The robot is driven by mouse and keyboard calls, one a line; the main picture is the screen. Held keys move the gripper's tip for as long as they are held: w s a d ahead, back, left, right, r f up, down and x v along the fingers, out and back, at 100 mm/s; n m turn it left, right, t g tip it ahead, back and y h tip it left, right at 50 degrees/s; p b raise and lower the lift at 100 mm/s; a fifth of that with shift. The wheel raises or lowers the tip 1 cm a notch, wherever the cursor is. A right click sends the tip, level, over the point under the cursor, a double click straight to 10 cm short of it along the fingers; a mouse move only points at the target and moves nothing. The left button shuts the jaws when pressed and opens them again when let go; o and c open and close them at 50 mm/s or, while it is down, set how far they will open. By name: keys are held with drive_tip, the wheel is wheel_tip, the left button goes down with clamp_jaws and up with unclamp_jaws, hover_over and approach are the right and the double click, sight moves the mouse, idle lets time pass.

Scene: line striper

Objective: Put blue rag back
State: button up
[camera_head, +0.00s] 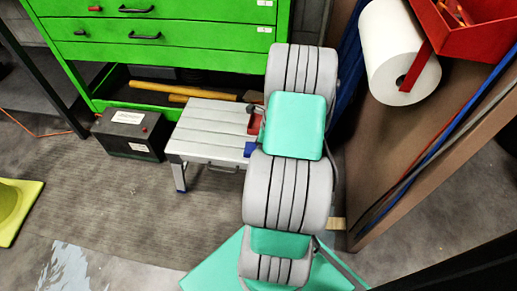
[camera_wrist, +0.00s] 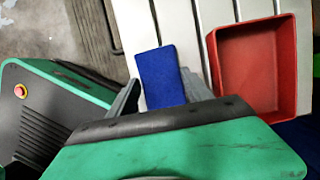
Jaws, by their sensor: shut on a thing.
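The blue rag (camera_wrist: 160,75) is a flat blue piece between the two grey fingers of my gripper (camera_wrist: 160,80) in the wrist view. The gripper is shut on it. In the head view a corner of the blue rag (camera_head: 250,149) shows at the right end of the grey slatted step stool (camera_head: 205,128), beside my arm. My arm hides most of the gripper there. In the wrist view the rag lies over the stool's slats (camera_wrist: 200,12); I cannot tell if it touches them. A red open tray (camera_wrist: 258,68) sits right of the rag, apart from it and looking empty.
A green drawer cabinet (camera_head: 170,30) is behind. A brown panel (camera_head: 400,150) with a white paper roll (camera_head: 390,45) and a red bin (camera_head: 470,25) stands right. A yellow-green object (camera_head: 18,205) lies on the left floor.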

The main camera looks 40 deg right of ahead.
drive_tip(key=o, duration=1.3)
drive_tip(key=shift+f, duration=0.1)
drive_tip(key=p+v, duration=0.5)
drive_tip(key=v, duration=0.7)
drive_tip(key=w+a+r+n, duration=0.3)
drive_tip(key=a+r+n, duration=0.5)
drive_tip(key=a+n, duration=0.4)
drive_tip(key=s+a+r+n, duration=0.2)
drive_tip(key=a+n, duration=0.3)
drive_tip(key=s+a+r+n+h, duration=0.1)
drive_tip(key=s+a+r+n, duration=0.1)
drive_tip(key=a+n, duration=0.4)
drive_tip(key=s+a+r+n+h, duration=0.1)
drive_tip(key=s+a+n, duration=0.2)
drive_tip(key=a+n, duration=0.2)
drive_tip(key=shift+s+a+r, duration=0.1)
drive_tip(key=shift+a+r, duration=0.3)
drive_tip(key=shift+a, duration=0.3)
